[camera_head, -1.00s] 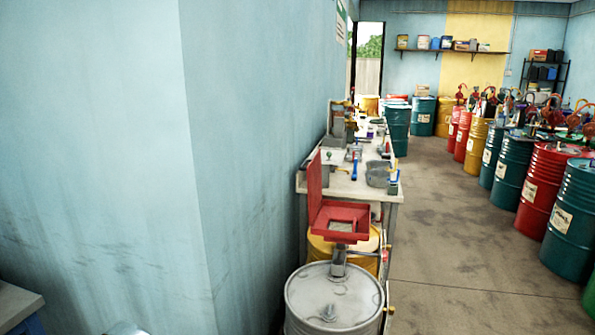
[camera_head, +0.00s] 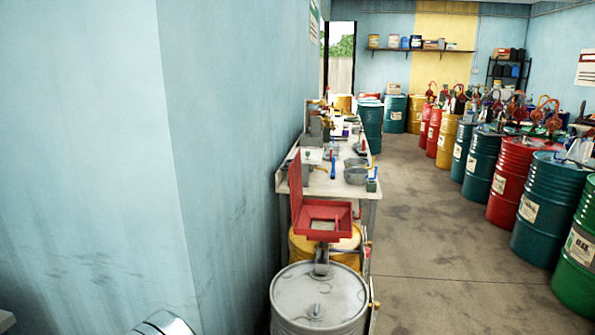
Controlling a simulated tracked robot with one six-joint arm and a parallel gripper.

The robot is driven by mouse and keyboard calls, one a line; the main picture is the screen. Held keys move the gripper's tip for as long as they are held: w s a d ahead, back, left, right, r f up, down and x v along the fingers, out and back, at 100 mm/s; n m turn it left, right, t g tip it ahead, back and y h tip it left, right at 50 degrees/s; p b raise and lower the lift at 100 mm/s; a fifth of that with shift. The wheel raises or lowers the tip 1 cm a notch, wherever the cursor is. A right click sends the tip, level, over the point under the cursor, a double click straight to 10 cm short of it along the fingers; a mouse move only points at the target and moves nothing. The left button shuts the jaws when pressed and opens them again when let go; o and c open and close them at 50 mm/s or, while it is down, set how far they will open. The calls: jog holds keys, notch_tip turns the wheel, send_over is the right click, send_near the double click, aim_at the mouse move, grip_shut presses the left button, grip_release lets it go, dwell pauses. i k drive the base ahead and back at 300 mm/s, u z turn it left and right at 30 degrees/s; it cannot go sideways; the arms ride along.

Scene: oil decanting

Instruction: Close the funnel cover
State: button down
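The red square funnel (camera_head: 325,229) stands above a grey drum (camera_head: 318,294), on a spout at the drum's far side. Its red cover (camera_head: 296,194) stands upright along the left side of the funnel, so the funnel is open at the top. A rounded silver metal part (camera_head: 166,324) shows at the bottom edge, left of the drum; it may be part of my arm. I cannot make out my gripper's fingers in this view.
A yellow drum (camera_head: 297,246) and a workbench (camera_head: 366,189) with tools lie beyond the funnel. The blue wall (camera_head: 230,150) runs close along the left. Red, teal, yellow and green drums (camera_head: 545,213) line the right. The concrete floor (camera_head: 440,260) between is clear.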

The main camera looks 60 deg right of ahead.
aim_at(295, 170)
jog(key=z, duration=0.15)
jog(key=i, duration=1)
jog(key=z, duration=0.05)
